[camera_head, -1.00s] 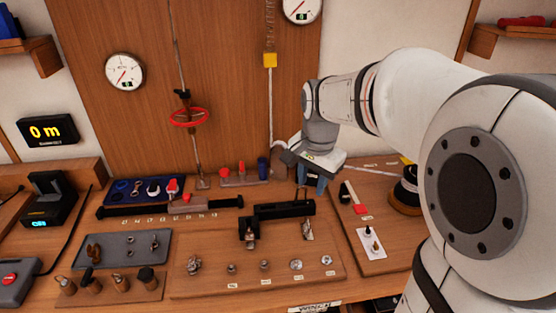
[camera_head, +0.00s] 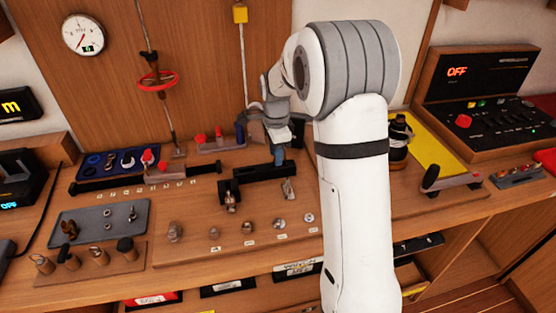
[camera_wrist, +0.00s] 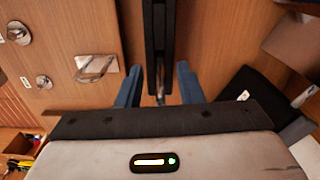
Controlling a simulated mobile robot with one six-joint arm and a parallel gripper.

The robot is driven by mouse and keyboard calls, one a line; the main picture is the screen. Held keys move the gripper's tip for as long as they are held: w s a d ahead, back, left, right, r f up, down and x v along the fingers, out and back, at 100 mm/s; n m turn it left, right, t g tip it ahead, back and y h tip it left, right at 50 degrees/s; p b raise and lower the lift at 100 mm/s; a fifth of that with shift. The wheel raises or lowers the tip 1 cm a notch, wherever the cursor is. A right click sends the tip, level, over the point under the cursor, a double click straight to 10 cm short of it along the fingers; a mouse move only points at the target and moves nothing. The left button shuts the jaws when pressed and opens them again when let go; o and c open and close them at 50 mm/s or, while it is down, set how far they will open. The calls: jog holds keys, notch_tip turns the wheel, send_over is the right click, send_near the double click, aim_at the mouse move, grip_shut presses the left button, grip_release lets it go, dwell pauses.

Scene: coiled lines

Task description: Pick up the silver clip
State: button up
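A silver clip-like loop on a small metal plate (camera_head: 289,188) lies on the bench just in front of the right end of a black bar (camera_head: 265,172). It also shows in the wrist view (camera_wrist: 97,66), left of the fingers. Other silver, clip-like pieces lie in a blue tray (camera_head: 110,163), so I cannot tell for sure which is meant. My gripper (camera_head: 278,157) is over the right end of the bar. In the wrist view my gripper (camera_wrist: 159,88) is open, its two blue fingers apart on either side of the bar's line. I see nothing gripped.
A row of silver knobs (camera_head: 247,227) stands in front of the bar. A grey tray (camera_head: 100,223) with small parts is at left. A red ring (camera_head: 157,79) on an upright rod is behind. A yellow mat (camera_head: 432,145) and control panel (camera_head: 490,115) are at right.

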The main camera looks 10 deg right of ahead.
notch_tip(320, 180, down, 2)
jog(key=shift+f, duration=0.1)
grip_shut()
dwell(0.4)
